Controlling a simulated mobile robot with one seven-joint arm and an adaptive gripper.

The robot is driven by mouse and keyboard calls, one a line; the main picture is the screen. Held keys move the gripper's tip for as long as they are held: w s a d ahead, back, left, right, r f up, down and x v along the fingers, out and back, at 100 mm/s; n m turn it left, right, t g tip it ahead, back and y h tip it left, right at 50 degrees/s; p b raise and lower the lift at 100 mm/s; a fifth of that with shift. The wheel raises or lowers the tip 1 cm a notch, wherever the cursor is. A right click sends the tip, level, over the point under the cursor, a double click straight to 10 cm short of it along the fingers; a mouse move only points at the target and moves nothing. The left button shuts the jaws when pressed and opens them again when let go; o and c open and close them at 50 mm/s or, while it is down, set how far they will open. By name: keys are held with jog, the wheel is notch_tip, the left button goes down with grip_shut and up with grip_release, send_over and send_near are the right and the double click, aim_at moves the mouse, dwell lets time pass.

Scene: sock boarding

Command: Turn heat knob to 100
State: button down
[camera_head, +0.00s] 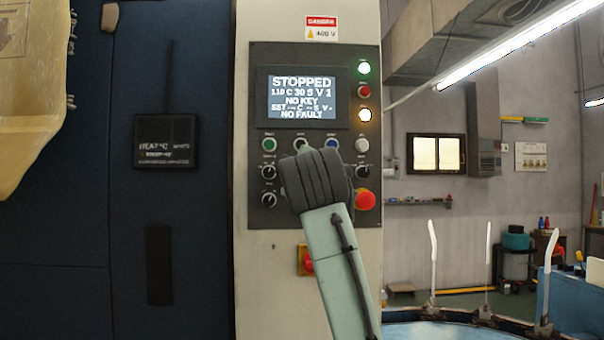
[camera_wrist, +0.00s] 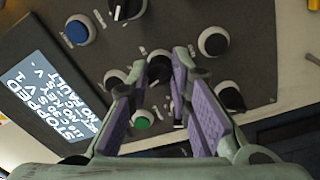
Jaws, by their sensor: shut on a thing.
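The control panel (camera_head: 258,135) is upright on the machine front, and black knobs sit on it in rows below the screen. In the wrist view, my gripper (camera_wrist: 161,66) has its two purple-padded fingers on either side of a black knob (camera_wrist: 160,70) and is shut on it. I cannot read the knob's label or its setting. In the head view my wrist and gripper cover the middle of the panel and hide this knob. The screen (camera_head: 302,97) reads STOPPED, 110 C 30 S V 1, NO KEY, NO FAULT.
A red mushroom button (camera_head: 365,200) is at the panel's lower right. A blue round table edge with upright white forms (camera_head: 434,262) stands at the right.

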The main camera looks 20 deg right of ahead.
jog(key=shift+f+n, duration=0.1)
jog(key=shift+n, duration=4)
jog(key=c, duration=1.4)
grip_release()
jog(key=shift+c, duration=0.2)
jog(key=shift+s, duration=0.1)
jog(key=v, duration=1.2)
jog(key=shift+d, duration=0.15)
